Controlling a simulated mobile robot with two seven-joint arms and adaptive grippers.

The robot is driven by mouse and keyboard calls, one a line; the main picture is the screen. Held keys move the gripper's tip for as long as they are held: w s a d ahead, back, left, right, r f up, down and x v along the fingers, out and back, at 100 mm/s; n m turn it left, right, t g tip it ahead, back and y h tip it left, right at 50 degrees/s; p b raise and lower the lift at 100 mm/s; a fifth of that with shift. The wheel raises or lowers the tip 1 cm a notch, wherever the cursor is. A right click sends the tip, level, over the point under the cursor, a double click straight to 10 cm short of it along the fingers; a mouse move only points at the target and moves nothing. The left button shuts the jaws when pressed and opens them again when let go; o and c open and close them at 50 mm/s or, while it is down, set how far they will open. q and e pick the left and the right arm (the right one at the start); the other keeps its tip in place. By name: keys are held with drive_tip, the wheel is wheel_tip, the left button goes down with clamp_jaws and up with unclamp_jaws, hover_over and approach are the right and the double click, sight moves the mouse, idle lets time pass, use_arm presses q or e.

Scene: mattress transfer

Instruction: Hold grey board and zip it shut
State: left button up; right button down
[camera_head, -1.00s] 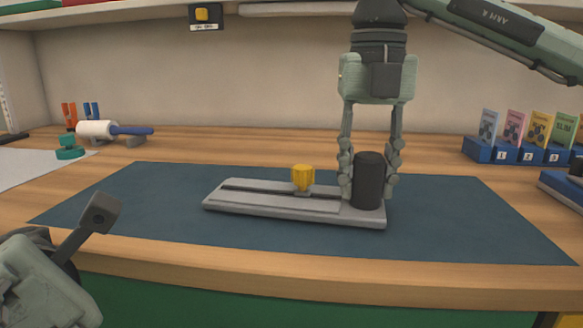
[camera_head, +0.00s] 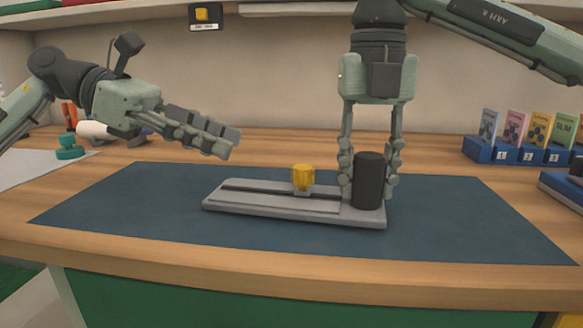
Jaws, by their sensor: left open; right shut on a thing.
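The grey board (camera_head: 270,207) lies flat on the dark blue mat, with a dark zip track along its length. A yellow zip pull (camera_head: 303,178) stands on the track, right of the board's middle. A black upright cylinder (camera_head: 369,182) stands at the board's right end. My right gripper (camera_head: 370,190) points straight down, with its fingers on both sides of the cylinder, shut on it. My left gripper (camera_head: 232,145) is open and empty, above and to the left of the yellow pull, its fingers pointing right and slightly down.
The blue mat (camera_head: 130,215) has free room around the board. A white roll (camera_head: 95,130) and a teal ring (camera_head: 69,153) sit at the back left. Numbered blue holders with cards (camera_head: 515,153) stand at the back right, on the wooden table (camera_head: 300,250).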

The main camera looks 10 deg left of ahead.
sight(303, 181)
use_arm(q)
drive_tip(key=x, duration=1.1)
drive_tip(key=shift+s+f, duration=0.1)
drive_tip(key=shift+c, duration=0.2)
clamp_jaws()
drive_tip(key=shift+a, duration=0.1)
